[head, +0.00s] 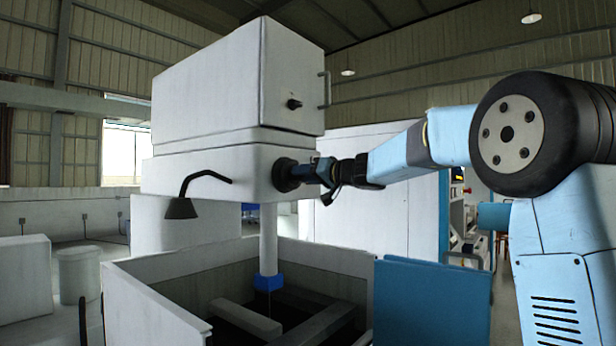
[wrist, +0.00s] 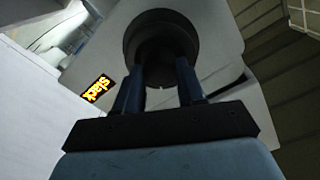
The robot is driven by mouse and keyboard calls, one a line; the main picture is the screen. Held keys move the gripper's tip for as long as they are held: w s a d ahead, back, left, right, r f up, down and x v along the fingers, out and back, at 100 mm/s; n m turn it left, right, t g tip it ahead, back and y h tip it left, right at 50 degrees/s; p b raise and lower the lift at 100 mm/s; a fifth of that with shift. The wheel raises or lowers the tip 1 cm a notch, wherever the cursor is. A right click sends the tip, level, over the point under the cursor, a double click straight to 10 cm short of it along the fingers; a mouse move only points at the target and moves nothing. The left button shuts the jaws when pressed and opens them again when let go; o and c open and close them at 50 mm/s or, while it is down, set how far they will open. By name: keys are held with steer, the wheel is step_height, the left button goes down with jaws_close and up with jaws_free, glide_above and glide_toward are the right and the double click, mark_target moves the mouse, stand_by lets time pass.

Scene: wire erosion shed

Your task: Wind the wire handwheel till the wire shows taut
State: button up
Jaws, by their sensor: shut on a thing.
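The wire handwheel (head: 285,174) is a dark round wheel on the side of the white machine head. It fills the top middle of the wrist view (wrist: 150,24). My gripper (head: 312,171) is at the wheel, with its two dark blue fingers shut on the wheel's middle part. In the wrist view my gripper (wrist: 160,72) reaches up to the wheel from below. A small black display (wrist: 96,88) on the machine face reads "slack" in yellow letters. The wire itself is too thin to make out clearly below the blue guide block (head: 268,282).
A black lamp (head: 181,207) on a bent arm hangs from the machine head. Below is an open white-walled tank (head: 160,312) with grey bars inside. A blue panel (head: 432,305) stands at its right. A white cabinet (head: 400,225) stands behind my arm.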

steer(key=shift+r, duration=0.1)
steer(key=o, duration=1)
steer(key=shift+o, duration=0.2)
steer(key=v, duration=1.3)
steer(key=shift+s+d+f, duration=0.15)
steer(key=shift+d+f, duration=0.1)
steer(key=shift+d, duration=0.05)
steer(key=s+d+f+m+g+h, duration=0.1)
steer(key=s+d+f+h, duration=0.3)
steer(key=s+f, duration=0.5)
steer(key=s+d+f+m+g+h, duration=0.2)
steer(key=s+d+f+h, duration=0.3)
steer(key=s+f, duration=0.5)
steer(key=s+d+f+m+g+h, duration=0.1)
steer(key=s+d+f+h, duration=0.3)
steer(key=s+f, duration=0.5)
steer(key=s+d+g, duration=0.1)
steer(key=s, duration=0.7)
steer(key=shift+s+f+g+h, duration=0.25)
steer(key=shift+f+g+h, duration=0.05)
steer(key=shift+f+h, duration=0.1)
